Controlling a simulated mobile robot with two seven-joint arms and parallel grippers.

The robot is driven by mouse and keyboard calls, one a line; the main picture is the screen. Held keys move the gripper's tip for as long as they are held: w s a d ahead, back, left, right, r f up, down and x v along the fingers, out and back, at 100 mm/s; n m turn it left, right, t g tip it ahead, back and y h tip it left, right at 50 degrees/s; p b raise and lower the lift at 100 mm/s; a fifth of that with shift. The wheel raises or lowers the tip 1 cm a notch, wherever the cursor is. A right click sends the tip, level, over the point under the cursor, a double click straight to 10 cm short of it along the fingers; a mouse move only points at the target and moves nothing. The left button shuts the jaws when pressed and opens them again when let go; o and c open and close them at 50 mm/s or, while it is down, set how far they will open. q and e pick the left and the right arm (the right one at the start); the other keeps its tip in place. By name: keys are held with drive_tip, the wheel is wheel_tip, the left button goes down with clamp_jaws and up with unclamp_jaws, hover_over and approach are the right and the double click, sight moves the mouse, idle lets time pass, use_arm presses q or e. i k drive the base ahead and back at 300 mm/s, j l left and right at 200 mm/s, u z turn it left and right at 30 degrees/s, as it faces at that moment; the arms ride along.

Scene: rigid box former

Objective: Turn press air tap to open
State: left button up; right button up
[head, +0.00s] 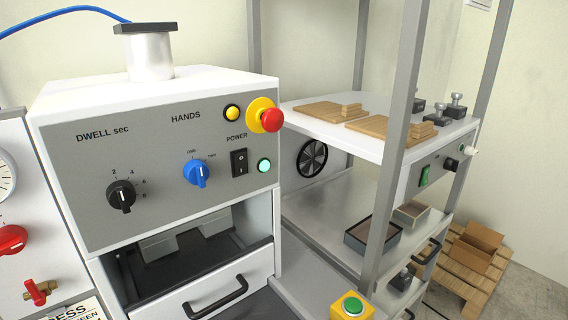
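A small tap with a red handle (37,293) on a brass body sits on the white panel (70,240) at the lower left edge of the head view. The handle looks steeply slanted, across the short brass pipe. A partly cut-off label (78,312) reading "PRESS" is just below it. A larger red knob (11,240) is above the tap, and a gauge (4,175) is above that, both cut by the left edge. Neither of my grippers is in view.
The press cabinet (100,150) with dials, switch and red stop button (271,120) stands right of the panel. Its drawer handle (215,298) sticks out in front. A grey frame post (398,150) and shelf (340,125) with wooden boards stand further right.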

sight(39, 297)
drive_tip(key=l+u, duration=0.1)
drive_tip(key=u, duration=1.4)
